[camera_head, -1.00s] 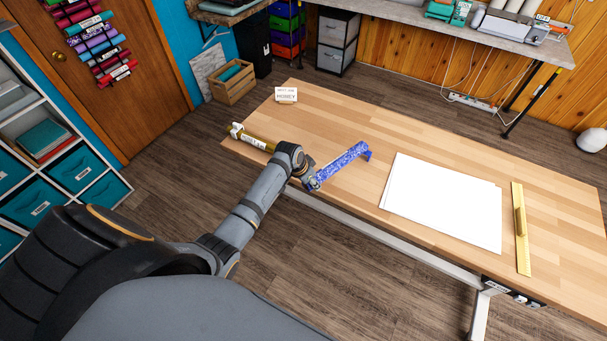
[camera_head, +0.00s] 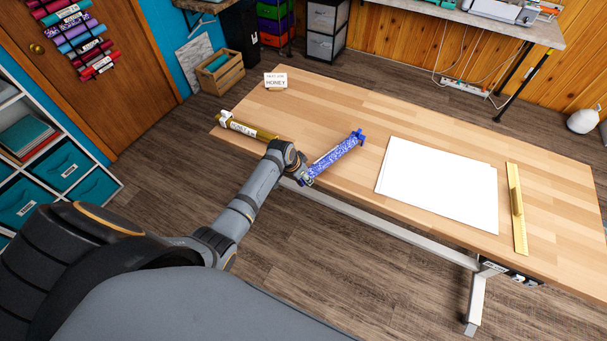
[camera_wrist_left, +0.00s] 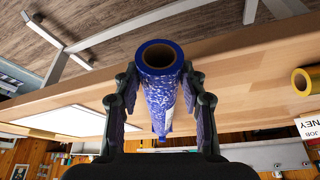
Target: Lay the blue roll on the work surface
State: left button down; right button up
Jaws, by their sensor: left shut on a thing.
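The blue speckled roll (camera_head: 335,158) is held in my left gripper (camera_head: 302,174) near the front edge of the wooden work surface (camera_head: 440,122). It slants, with its near end by the front edge and its far end towards the white sheets. In the left wrist view the blue roll (camera_wrist_left: 160,95) sits between both fingers of my left gripper (camera_wrist_left: 160,88), its open brown core facing up the picture. I cannot tell whether the roll touches the surface. My right gripper is not in view.
White sheets (camera_head: 438,185) and a yellow ruler (camera_head: 518,210) lie to the right. Bare wood is clear behind the blue roll.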

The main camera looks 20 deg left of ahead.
pick_arm(q)
jog(key=shift+f, duration=0.55)
jog(key=c, duration=0.7)
grip_release()
jog(key=v, duration=1.2)
